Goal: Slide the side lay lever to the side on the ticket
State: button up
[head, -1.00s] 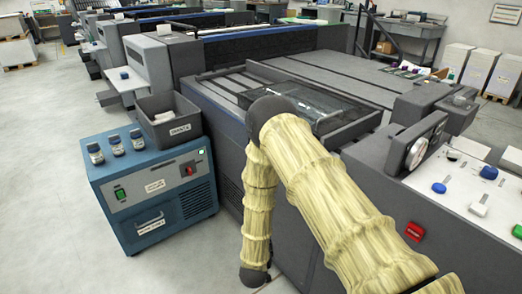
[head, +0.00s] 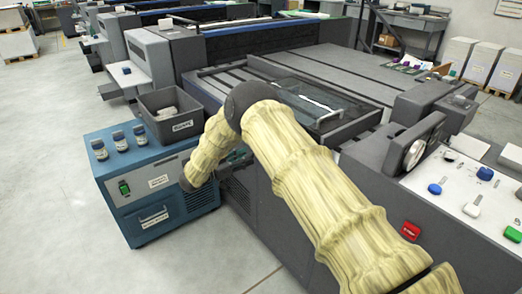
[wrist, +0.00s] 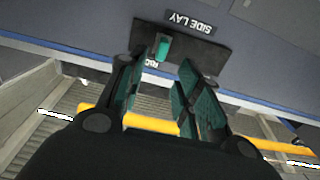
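A small green lever (wrist: 163,47) stands on this plate, left of the label. A smaller label (wrist: 152,62) lies just below the lever and is partly hidden by my gripper. My gripper (wrist: 158,70) is open, with its two teal-padded fingers apart. The lever shows between and just beyond the fingertips, closer to the left one; I cannot tell whether they touch. In the head view, my arm hides the plate and lever. No ticket can be made out.
A blue cabinet (head: 135,215) with several small bottles and a grey bin (head: 170,112) stands beside the press (head: 290,220). A yellow bar (wrist: 150,123) crosses below the fingers in the wrist view. A control panel (head: 455,195) is at right. Floor at left is clear.

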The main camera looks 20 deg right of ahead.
jog(key=x, duration=0.8)
jog(key=shift+w+d, duration=0.1)
jog(key=shift+d, duration=0.05)
grip_shut()
